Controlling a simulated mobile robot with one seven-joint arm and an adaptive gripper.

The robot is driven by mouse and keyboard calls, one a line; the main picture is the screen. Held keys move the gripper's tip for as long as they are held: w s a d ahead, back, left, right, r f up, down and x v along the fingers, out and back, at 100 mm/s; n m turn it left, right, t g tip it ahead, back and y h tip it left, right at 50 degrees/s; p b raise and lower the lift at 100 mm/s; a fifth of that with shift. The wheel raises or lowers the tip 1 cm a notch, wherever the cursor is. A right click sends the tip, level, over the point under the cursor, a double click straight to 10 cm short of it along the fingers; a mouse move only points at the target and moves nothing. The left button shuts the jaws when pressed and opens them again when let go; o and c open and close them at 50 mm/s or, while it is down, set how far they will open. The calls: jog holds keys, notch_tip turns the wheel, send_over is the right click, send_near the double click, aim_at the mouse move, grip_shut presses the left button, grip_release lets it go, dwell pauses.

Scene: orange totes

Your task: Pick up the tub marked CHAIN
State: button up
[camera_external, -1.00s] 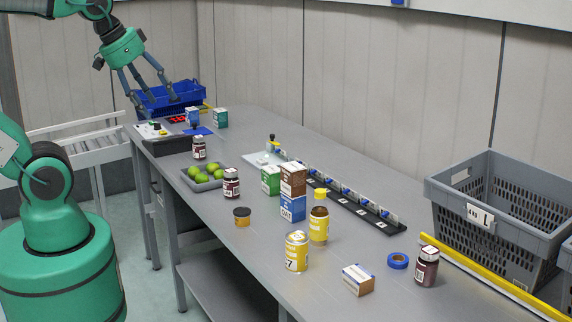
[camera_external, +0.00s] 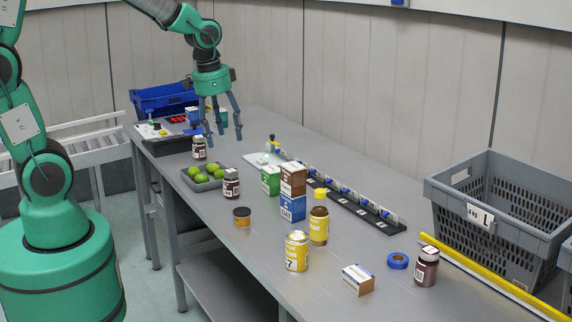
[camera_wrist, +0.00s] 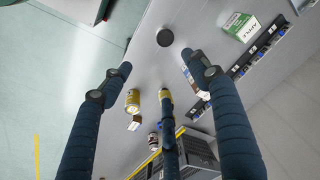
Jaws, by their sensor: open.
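The only tub-like thing is a small orange tub with a black lid (camera_external: 242,217), upright on the grey table; I cannot read CHAIN on it. A dark round lid, apparently the same tub (camera_wrist: 165,37), shows from above in the wrist view, just beyond my fingertips. My gripper (camera_external: 224,135) hangs fingers down over the far half of the table, well above and behind the tub. Its three fingers are spread and empty, as the wrist view (camera_wrist: 157,70) also shows.
Near the tub stand a dark jar (camera_external: 231,183), stacked boxes (camera_external: 292,207), a yellow bottle (camera_external: 319,226) and a yellow can (camera_external: 297,252). A grey crate (camera_external: 454,190) is at right. Table left of the can is clear.

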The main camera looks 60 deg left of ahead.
jog(key=m+g, duration=0.2)
send_over(243, 210)
notch_tip(243, 210, down, 14)
jog(key=shift+w, duration=0.1)
jog(key=shift+f+b, duration=0.45)
jog(key=shift+f, duration=3.8)
jog(key=shift+f+b, duration=0.55)
jog(key=shift+f, duration=2.05)
jog(key=c, duration=1.2)
